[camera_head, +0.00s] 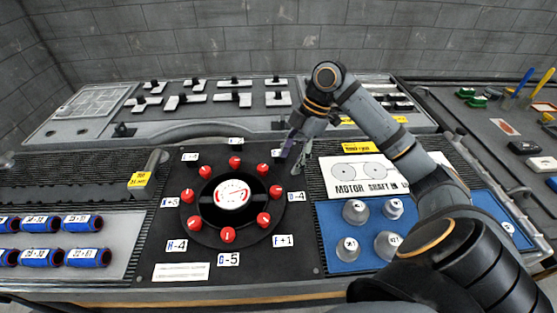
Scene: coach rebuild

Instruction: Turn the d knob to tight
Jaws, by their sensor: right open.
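A round black plate (217,228) on the dark panel carries a ring of several red knobs around a white and red centre dial (231,194). Lettered tags stand around it; H-4, G-5 and F+1 read clearly at the lower side. The upper right red knob (262,169), which by the tag order seems to be the d knob, has its tag partly hidden by my gripper. My right gripper (289,163) is open, with its fingers pointing down, just right of that knob and apart from it. No tight marking is readable. My left gripper is not in view.
Blue cylinders (40,256) lie at left. Black-handled switches (234,82) line the back console.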

